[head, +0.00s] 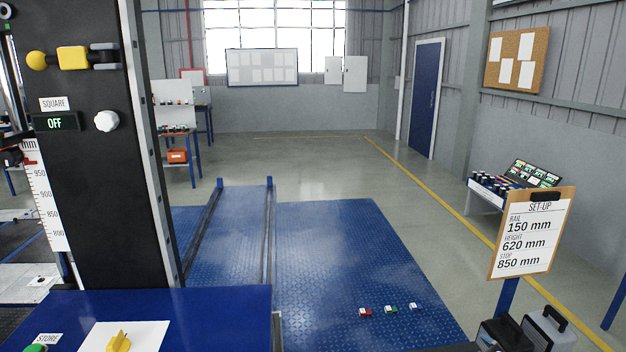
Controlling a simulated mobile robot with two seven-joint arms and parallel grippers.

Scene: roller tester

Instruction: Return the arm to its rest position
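Neither of my grippers can be made out in the head view, and no arm clearly shows. Dark and grey block-like shapes (545,332) are cut off at the bottom right edge; I cannot tell what they are. The black column (95,200) at left carries a yellow ball and block (73,58) with grey prongs. Below them are a SQUARE display (56,122) reading OFF and a white knob (106,121). A set-up clipboard (531,234) reads rail 150 mm, height 620 mm, stop 850 mm.
A blue bench top (215,305) at lower left holds a white plate (135,338) with a yellow part (118,341). The blue floor plate (340,255) bears small red, green and blue pieces (390,309). Open floor (325,165) lies beyond. A small table (486,198) stands right.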

